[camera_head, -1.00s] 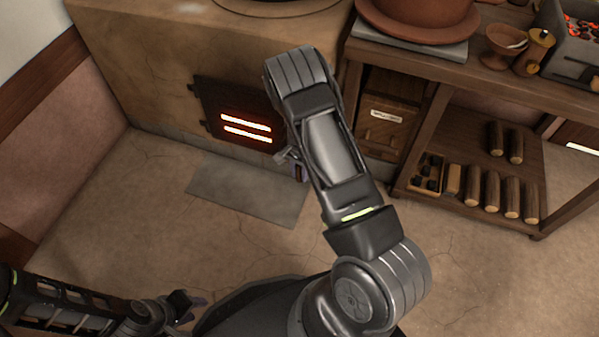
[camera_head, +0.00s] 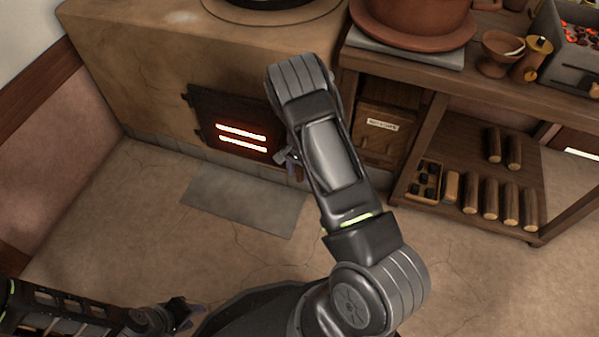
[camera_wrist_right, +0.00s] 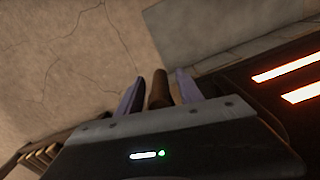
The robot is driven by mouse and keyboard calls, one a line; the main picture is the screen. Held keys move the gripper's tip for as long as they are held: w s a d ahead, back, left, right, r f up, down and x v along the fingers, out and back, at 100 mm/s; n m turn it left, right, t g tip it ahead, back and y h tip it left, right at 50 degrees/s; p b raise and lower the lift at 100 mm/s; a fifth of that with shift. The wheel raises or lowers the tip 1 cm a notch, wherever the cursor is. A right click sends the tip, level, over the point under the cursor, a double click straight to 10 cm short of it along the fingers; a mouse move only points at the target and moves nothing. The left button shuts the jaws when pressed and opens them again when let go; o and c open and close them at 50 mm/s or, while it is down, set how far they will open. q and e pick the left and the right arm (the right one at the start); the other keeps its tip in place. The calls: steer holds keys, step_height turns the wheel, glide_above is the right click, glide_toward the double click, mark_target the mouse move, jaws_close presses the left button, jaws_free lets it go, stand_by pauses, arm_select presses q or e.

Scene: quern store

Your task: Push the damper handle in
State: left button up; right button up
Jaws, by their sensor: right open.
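A brown rounded handle, which I take for the damper handle (camera_wrist_right: 159,92), shows in the right wrist view between the two purple fingers of my right gripper (camera_wrist_right: 158,95). The fingers stand apart on either side of it, and I cannot tell whether either touches it. In the head view my right gripper (camera_head: 291,166) is low by the stove front, right of the fire door, and mostly hidden by my forearm. My left gripper (camera_head: 190,316) is at the bottom left, away from the stove, and its finger opening is unclear.
The stove (camera_head: 150,75) has a dark fire door (camera_head: 205,110) with two glowing slots. A grey floor plate (camera_head: 240,205) lies before it. To the right is a wooden bench (camera_head: 490,100) with a labelled box (camera_head: 385,140) and several logs below. Open floor lies front left.

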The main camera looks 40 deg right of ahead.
step_height(320, 180, up, 7)
steer(key=p, duration=0.2)
steer(key=shift+r+p, duration=0.15)
steer(key=shift+p, duration=0.25)
steer(key=shift+r, duration=0.25)
steer(key=shift+c, duration=0.5)
